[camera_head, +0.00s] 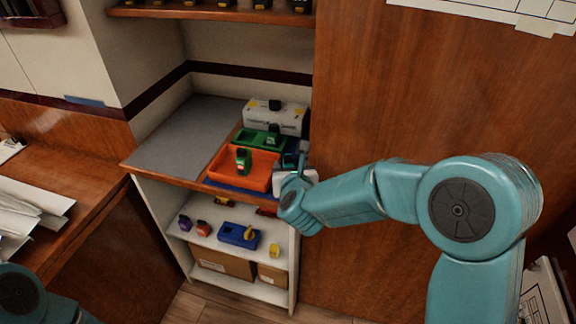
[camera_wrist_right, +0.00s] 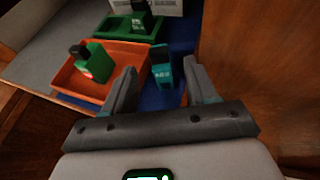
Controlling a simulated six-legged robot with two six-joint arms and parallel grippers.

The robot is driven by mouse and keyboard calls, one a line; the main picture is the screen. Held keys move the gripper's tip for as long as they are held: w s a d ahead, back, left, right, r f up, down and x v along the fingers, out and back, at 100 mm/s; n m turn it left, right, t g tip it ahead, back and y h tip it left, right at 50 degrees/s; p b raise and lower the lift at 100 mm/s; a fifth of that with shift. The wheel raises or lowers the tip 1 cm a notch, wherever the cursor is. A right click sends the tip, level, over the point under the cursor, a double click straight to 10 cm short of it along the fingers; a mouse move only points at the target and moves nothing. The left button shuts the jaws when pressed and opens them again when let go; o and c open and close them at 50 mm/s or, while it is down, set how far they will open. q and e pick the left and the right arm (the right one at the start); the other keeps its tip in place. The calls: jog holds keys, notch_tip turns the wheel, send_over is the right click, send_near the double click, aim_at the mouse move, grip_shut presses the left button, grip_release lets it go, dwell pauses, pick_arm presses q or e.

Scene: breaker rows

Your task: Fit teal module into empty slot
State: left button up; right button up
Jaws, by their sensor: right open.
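A teal module (camera_wrist_right: 162,68) stands on the blue surface to the right of the orange tray, between and just beyond my right fingertips in the wrist view. My right gripper (camera_wrist_right: 160,74) is open, with a finger on either side of it; contact cannot be made out. In the head view my right gripper (camera_head: 296,166) is over the right end of the counter and mostly hides the module. A green holder (camera_head: 251,137) lies behind the orange tray, with a dark green module (camera_wrist_right: 141,18) standing in it. I cannot clearly make out the empty slot. My left gripper is out of view.
The orange tray (camera_head: 258,181) holds a green module (camera_head: 243,161) with a dark top. A white box (camera_head: 287,117) stands behind the green holder. A wooden panel (camera_head: 400,120) rises close on the right. The grey counter (camera_head: 180,140) to the left is clear.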

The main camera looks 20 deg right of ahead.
aim_at(289, 162)
jog(key=p+x, duration=0.1)
jog(key=x, duration=0.3)
jog(key=shift+w+f+p, duration=0.25)
jog(key=shift+w+p, duration=0.05)
jog(key=shift+w+f, duration=0.2)
jog(key=shift+w, duration=0.05)
jog(key=shift+r, duration=0.1)
jog(key=shift+s, duration=0.1)
jog(key=shift+c, duration=0.9)
jog(key=c, duration=0.9)
notch_tip(289, 162, up, 20)
jog(key=p, duration=0.3)
jog(key=shift+p, duration=0.4)
